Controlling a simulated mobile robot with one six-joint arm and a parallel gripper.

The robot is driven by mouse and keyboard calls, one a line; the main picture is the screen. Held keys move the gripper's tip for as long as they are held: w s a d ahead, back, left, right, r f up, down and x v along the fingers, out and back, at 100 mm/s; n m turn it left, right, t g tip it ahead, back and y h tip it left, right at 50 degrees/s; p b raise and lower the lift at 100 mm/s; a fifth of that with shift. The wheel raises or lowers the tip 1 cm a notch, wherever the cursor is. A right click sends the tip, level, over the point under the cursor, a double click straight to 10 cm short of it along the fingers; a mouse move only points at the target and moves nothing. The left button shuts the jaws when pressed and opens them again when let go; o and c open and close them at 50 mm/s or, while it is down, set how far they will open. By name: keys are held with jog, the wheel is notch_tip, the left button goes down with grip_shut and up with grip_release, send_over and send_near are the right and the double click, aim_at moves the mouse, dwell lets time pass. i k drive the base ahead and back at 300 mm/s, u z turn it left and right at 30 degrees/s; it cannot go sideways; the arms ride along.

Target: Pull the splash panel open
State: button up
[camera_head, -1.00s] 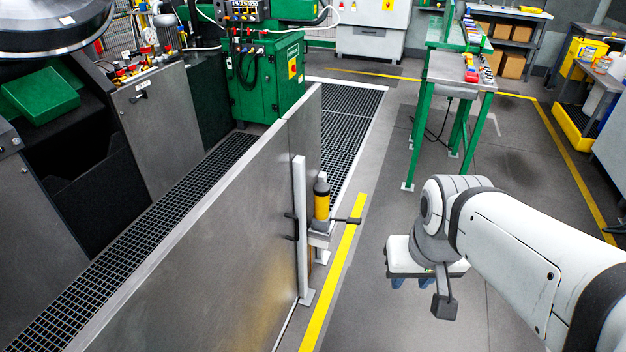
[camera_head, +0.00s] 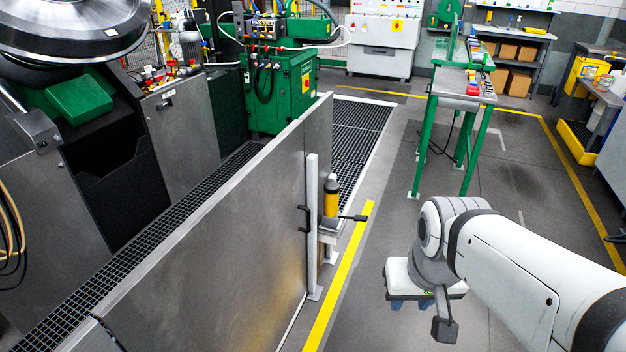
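The splash panel (camera_head: 215,245) is a grey metal sheet standing upright across the left and middle of the view. A dark bar handle (camera_head: 304,219) is on its face near the right end, beside a pale upright post (camera_head: 312,230). My gripper (camera_head: 410,303) hangs below the white wrist at the lower right, apart from the panel and to the right of the handle. Only blue-grey finger parts show under the wrist housing. Whether the fingers are open or shut is hidden.
A yellow cylinder unit (camera_head: 331,199) with a dark lever (camera_head: 353,217) stands right beside the post. A yellow floor line (camera_head: 340,280) runs past it. A green-legged bench (camera_head: 462,100) stands behind my arm. The grey floor between line and arm is clear.

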aim_at(231, 276)
jog(key=u, duration=0.05)
jog(key=i, duration=0.9)
jog(key=z, duration=0.05)
